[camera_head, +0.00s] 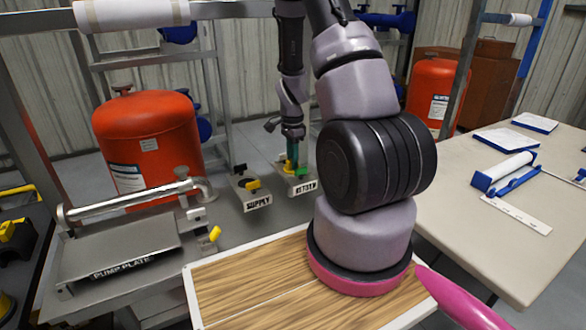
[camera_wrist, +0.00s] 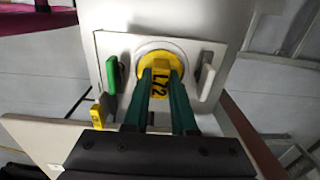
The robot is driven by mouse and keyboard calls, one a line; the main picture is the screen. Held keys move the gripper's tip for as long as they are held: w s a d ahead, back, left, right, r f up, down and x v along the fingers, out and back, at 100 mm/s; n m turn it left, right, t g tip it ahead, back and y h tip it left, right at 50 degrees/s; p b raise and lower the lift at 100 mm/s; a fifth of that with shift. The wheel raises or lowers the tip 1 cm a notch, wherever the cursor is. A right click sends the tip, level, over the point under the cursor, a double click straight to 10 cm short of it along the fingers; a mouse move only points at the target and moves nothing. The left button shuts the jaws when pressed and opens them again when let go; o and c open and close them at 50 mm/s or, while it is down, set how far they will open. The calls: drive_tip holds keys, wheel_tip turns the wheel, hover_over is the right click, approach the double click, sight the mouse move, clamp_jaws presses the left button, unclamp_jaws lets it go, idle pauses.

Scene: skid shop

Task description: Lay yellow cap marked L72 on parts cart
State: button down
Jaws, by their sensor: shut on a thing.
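The yellow cap (camera_wrist: 160,64) marked L72 is in the middle of the wrist view, in front of a round pale fitting on a light plate. I cannot tell whether it touches the fitting. My gripper (camera_wrist: 161,78) has its green fingers shut on either side of the cap. In the head view my gripper (camera_head: 292,152) points down at the plate labelled RETURN (camera_head: 303,188), with yellow of the cap low between its fingers. A wood-topped surface with a white rim (camera_head: 240,290), perhaps the parts cart, lies in front, partly hidden by my arm.
A SUPPLY plate (camera_head: 257,203) with a yellow part stands left of the RETURN plate. A green handle (camera_wrist: 112,73) and a pale lever (camera_wrist: 205,76) flank the cap. The pump plate (camera_head: 120,250) and a red tank (camera_head: 150,140) are left; a beige table (camera_head: 480,215) is right.

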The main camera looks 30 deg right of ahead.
drive_tip(key=shift+r, duration=3.5)
